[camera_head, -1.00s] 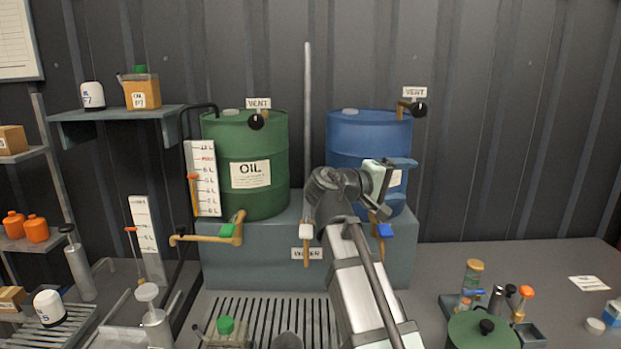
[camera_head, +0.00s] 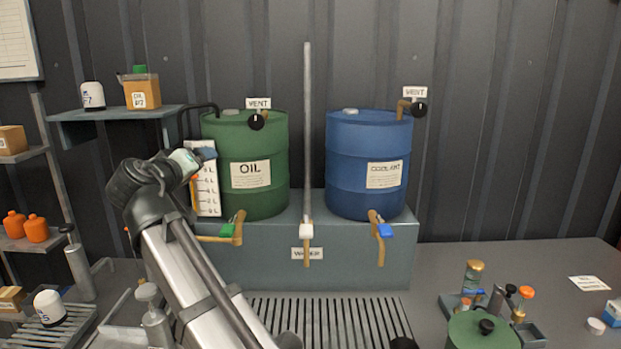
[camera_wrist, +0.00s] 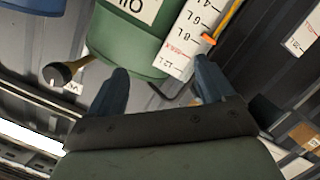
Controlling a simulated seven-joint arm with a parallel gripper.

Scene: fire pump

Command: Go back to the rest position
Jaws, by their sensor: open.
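My gripper (camera_wrist: 160,92) is open in the wrist view, its two dark fingers apart with nothing between them. In the head view my gripper (camera_head: 205,152) is at the left, in front of the level scale (camera_head: 207,188) beside the green oil drum (camera_head: 268,148). My arm's forearm crosses the lower left of that view. The wrist view shows the drum (camera_wrist: 120,40) and the scale (camera_wrist: 188,45) with its orange marker (camera_wrist: 208,39) beyond the fingers; the picture is turned over. Contact with the scale cannot be told.
A blue coolant drum (camera_head: 355,150) stands right of a thin upright pipe (camera_head: 307,120). Taps with green, white and blue handles line the front. A wall shelf (camera_head: 115,113) is at the left. A green pot (camera_head: 482,332) and small bottles stand at the right.

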